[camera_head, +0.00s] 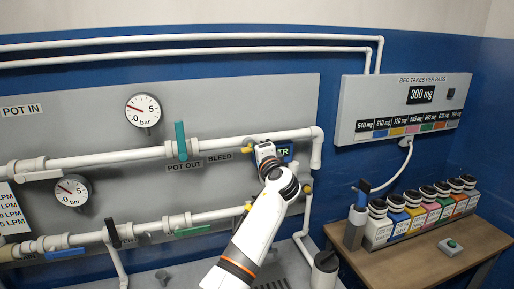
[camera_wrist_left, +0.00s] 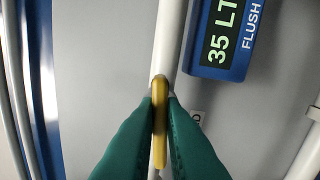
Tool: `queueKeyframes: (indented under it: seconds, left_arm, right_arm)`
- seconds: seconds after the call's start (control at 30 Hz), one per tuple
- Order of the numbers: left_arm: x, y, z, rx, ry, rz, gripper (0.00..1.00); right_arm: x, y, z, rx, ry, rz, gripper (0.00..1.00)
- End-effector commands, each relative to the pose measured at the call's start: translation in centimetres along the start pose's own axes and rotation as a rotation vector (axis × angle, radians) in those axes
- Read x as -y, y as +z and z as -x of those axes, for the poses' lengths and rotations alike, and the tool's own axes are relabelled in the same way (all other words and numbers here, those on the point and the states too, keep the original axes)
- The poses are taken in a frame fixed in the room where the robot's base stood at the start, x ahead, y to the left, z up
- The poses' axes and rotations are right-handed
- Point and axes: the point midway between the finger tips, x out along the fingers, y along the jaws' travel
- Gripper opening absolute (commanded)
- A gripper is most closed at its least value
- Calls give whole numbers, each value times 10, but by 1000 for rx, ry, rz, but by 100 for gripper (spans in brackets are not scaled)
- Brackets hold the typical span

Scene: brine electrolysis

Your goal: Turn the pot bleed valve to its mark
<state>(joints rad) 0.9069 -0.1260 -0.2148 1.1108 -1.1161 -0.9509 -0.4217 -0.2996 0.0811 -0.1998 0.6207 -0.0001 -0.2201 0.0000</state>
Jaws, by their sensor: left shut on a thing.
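The pot bleed valve's yellow lever (camera_wrist_left: 160,125) is between the green fingers of my left gripper (camera_wrist_left: 160,112) in the left wrist view. The fingers are shut on it from both sides. The lever lies roughly in line with the white pipe (camera_wrist_left: 170,40). In the head view a yellow tip (camera_head: 247,149) shows left of my left gripper (camera_head: 265,150), beside the BLEED label (camera_head: 220,158). My wrist hides most of the valve there. I cannot make out the mark. My right gripper is in neither view.
A blue flush display reading 35 LTR (camera_wrist_left: 222,38) is close to the lever. A green-handled valve (camera_head: 181,141) is to the left on the same pipe. Gauges (camera_head: 143,110) are on the grey panel. A wooden table (camera_head: 415,255) with several coloured containers stands at right.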

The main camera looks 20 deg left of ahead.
Motion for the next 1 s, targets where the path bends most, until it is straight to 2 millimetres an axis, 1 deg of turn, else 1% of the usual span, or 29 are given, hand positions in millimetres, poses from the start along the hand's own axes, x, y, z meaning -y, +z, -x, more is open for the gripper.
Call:
queueKeyframes:
  seconds: [0.03, 0.3, 0.87, 0.9, 0.97, 1.0]
  left_arm:
    - [-5, -1, -1, 0, 6, -26, 0]
    - [-4, 0, -1, 0, 7, -127, 0]
    - [-4, 0, -1, 0, 9, -157, 0]
    - [-4, 0, -1, 0, 10, -157, 12]
    - [-4, 0, -1, 0, 9, -156, 22]
    - [-3, 0, -1, 0, 8, -156, 29]
  right_arm:
    - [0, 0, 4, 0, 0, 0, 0]
    - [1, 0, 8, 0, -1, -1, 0]
    - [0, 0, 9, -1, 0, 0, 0]
    - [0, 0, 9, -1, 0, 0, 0]
    - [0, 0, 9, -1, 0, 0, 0]
    - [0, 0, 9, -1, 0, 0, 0]
